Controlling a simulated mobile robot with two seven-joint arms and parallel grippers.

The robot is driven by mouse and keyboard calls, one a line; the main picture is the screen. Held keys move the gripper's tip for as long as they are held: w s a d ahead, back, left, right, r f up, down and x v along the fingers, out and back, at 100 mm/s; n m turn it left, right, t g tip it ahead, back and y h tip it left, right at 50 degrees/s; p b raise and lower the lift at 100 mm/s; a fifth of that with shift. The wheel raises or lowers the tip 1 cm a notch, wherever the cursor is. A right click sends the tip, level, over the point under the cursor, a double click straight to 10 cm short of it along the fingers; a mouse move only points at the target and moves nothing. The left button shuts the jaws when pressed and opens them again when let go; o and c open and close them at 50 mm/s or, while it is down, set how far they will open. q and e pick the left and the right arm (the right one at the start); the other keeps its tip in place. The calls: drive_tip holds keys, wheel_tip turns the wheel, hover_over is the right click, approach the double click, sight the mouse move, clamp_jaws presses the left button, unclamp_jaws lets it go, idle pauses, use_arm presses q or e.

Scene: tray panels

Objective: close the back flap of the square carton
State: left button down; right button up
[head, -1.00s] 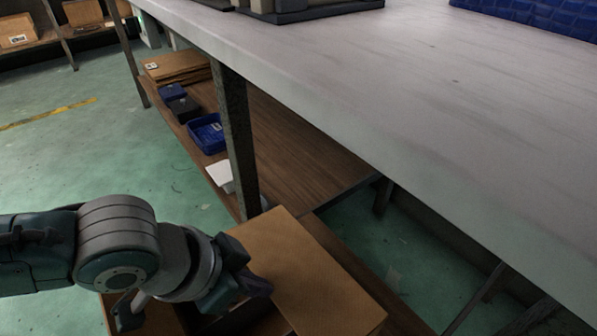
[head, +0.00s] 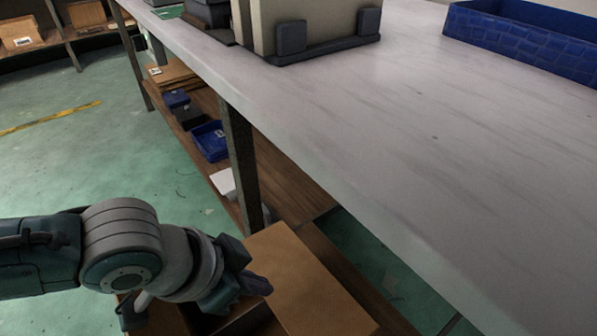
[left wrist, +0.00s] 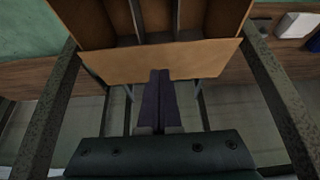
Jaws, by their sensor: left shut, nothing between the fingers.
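The brown square carton (head: 165,320) is at the bottom of the head view, partly cut off by the frame and partly behind my arm. A broad flap (head: 306,284) stands out from its right side, open. My left gripper (head: 262,286) is shut and empty, at the flap's left edge in the head view. In the left wrist view the shut fingers (left wrist: 161,76) point at the flap (left wrist: 105,64), their tips overlapping its lower edge; I cannot tell whether they touch. The carton's inside (left wrist: 190,15) shows above the flap. My right gripper is not in view.
A long pale worktop (head: 400,150) runs above and right of the carton, with a dark metal leg (head: 241,160) close by. A blue bin (head: 530,40) stands on it. A lower wooden shelf (head: 285,185) holds small blue trays (head: 210,140).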

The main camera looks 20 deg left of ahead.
use_arm(q)
drive_tip(key=s+a+f+p+v, duration=0.1)
drive_tip(key=p+v, duration=0.4)
drive_tip(key=v, duration=0.5)
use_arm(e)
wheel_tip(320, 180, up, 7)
use_arm(q)
drive_tip(key=t+h+b, duration=0.1)
drive_tip(key=t+b, duration=0.1)
drive_tip(key=b, duration=0.8)
hover_over(285, 294)
drive_tip(key=s+a, duration=0.2)
drive_tip(key=f, duration=0.8)
drive_tip(key=shift+d+f, duration=0.25)
wheel_tip(285, 294, down, 3)
drive_tip(key=shift+f+b, duration=0.15)
drive_tip(key=shift+b, duration=1.1)
drive_tip(key=shift+f, duration=0.3)
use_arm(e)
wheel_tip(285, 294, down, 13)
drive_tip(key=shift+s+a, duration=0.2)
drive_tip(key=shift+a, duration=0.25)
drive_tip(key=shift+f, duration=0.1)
